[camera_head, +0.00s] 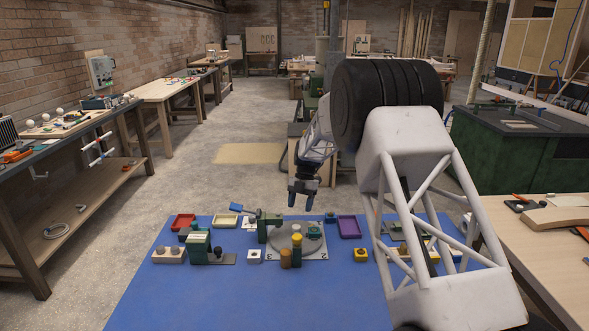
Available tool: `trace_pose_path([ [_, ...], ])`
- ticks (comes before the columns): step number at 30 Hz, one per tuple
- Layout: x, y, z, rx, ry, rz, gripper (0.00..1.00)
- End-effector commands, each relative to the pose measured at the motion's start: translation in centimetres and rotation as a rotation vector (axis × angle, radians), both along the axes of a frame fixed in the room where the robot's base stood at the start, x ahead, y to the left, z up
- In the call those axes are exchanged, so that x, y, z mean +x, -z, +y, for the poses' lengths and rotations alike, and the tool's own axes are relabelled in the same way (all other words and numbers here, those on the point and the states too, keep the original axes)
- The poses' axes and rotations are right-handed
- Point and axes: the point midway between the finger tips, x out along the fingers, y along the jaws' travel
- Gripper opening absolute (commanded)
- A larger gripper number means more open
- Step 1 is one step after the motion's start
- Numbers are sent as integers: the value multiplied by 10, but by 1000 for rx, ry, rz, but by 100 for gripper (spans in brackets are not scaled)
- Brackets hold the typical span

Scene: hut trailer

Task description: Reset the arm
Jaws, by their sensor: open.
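My gripper (303,196) hangs in the air above the far part of the blue-topped table, pointing down. Its two fingers are apart and nothing shows between them. My white and black arm fills the right middle of the picture and hides part of the table's right side. Below the gripper stands a grey round plate (283,238) on a light base, with a yellow-topped piece and a green piece on it. The gripper looks clear of these things.
The blue table (190,300) has a clear front area. Green fixtures (200,247), a red tray (183,221), a cream tray (225,220), a purple tray (349,227) and small yellow and white blocks stand across its back. Workbenches line both sides.

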Motion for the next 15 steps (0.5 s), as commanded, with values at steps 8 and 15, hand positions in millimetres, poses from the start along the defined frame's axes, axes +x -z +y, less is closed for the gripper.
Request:
trace_pose_path([
  [8,-29,-43,-14,-67,168,-14,60],
  [15,-73,-90,-33,-147,401,-31,60],
])
